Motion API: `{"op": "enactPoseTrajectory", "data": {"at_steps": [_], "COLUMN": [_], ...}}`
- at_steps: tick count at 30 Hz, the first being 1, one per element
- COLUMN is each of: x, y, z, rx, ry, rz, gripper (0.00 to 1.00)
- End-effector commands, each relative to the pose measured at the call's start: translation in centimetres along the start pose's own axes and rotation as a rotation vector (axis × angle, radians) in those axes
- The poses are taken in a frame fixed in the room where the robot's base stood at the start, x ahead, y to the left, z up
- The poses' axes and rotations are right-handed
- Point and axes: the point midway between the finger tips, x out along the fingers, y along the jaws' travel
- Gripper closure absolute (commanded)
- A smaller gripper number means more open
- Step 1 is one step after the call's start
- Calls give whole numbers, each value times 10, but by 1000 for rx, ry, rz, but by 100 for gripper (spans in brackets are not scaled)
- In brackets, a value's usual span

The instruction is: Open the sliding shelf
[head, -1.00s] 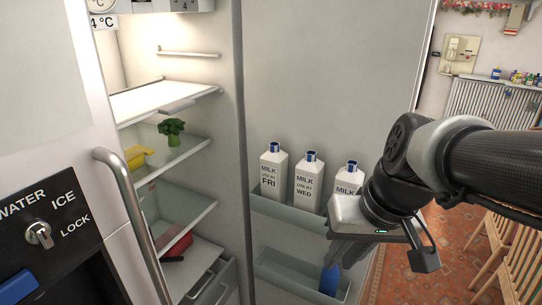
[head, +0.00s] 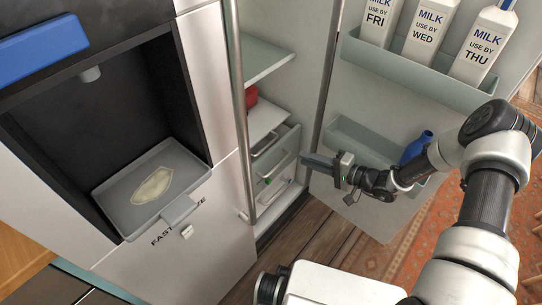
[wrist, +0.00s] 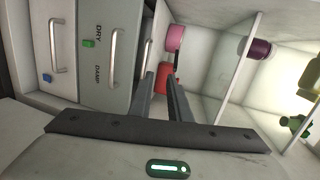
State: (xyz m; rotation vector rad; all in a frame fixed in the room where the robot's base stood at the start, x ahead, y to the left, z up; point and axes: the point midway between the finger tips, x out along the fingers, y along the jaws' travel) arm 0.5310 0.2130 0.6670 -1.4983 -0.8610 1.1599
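The open fridge shows a pale upper shelf (head: 266,62), a lower white shelf (head: 268,118) with a red thing on it, and grey drawers (head: 282,150) with bar handles below. I cannot tell which of these is the sliding shelf. My gripper (head: 306,160) is in front of the drawers, between them and the open door, pointing left. A drawer handle (wrist: 147,58) is close to the fingertips; contact is unclear.
The fridge door (head: 362,212) stands open on the right, with milk bottles (head: 427,32) and a blue bottle (head: 416,147) in its bins. A long vertical handle (head: 239,110) stands at left. The wrist view shows a drawer front marked DRY and DAMP (wrist: 97,50).

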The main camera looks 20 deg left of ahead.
Motion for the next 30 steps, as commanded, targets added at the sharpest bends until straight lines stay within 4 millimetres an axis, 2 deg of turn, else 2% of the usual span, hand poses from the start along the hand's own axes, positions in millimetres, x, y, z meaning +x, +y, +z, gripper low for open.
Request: {"op": "enactPoseTrajectory", "data": {"at_steps": [1,3,6,11,30], "x": [6,10,14,30,161], "y": [22,38,49,52,49], "z": [0,-1,-2,-4,-15], "rx": [21,35,45,44,46], "ry": [30,65,92,96,94], "rz": [-14,-25,-32,-33,-33], "gripper": [83,83,83,83,83]}}
